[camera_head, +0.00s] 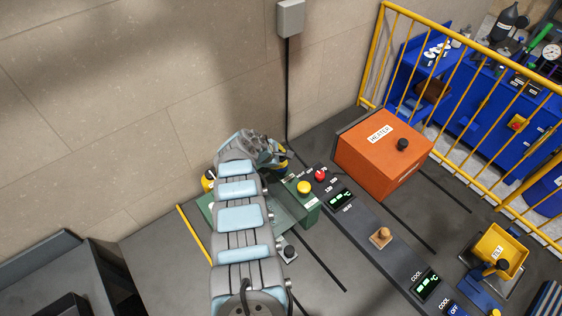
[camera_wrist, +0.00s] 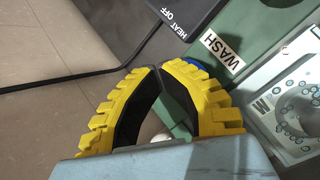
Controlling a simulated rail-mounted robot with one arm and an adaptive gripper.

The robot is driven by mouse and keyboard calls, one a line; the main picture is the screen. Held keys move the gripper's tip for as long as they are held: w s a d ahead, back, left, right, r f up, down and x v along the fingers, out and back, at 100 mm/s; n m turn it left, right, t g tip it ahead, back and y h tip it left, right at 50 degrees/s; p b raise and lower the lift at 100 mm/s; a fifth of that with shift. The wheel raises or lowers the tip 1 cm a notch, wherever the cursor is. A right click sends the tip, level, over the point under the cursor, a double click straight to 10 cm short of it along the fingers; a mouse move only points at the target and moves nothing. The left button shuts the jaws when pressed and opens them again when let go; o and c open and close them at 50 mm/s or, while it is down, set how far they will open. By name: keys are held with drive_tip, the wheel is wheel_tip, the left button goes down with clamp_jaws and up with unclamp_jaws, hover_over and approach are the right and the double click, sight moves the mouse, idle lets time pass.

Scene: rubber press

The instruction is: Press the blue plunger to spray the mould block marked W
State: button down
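In the wrist view, the two yellow-backed black fingers of my gripper (camera_wrist: 156,69) come together at their tips, with nothing seen held between them. A small part of the blue plunger (camera_wrist: 230,62) shows beside the WASH label, partly hidden behind the right finger. The grey mould block (camera_wrist: 290,105) lies at the right, its lettered mark turned sideways and reading like W or M. In the head view, my gripper (camera_head: 281,158) is mostly hidden by my arm, above the green wash station (camera_head: 303,205). The plunger cannot be made out there.
A dark panel marked HEAT OFF (camera_wrist: 182,14) lies just beyond the fingertips. In the head view, a red button (camera_head: 320,174) and a yellow button (camera_head: 303,187) stand close to my gripper. An orange heater box (camera_head: 375,155) is to the right. A wall rises behind.

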drive_tip(key=shift+s+r+p, duration=0.1)
drive_tip(key=shift+r+p, duration=1.55)
drive_tip(key=shift+p, duration=0.15)
drive_tip(key=shift+r, duration=0.1)
drive_tip(key=shift+r+p, duration=2.4)
drive_tip(key=shift+p, duration=0.05)
idle(0.3)
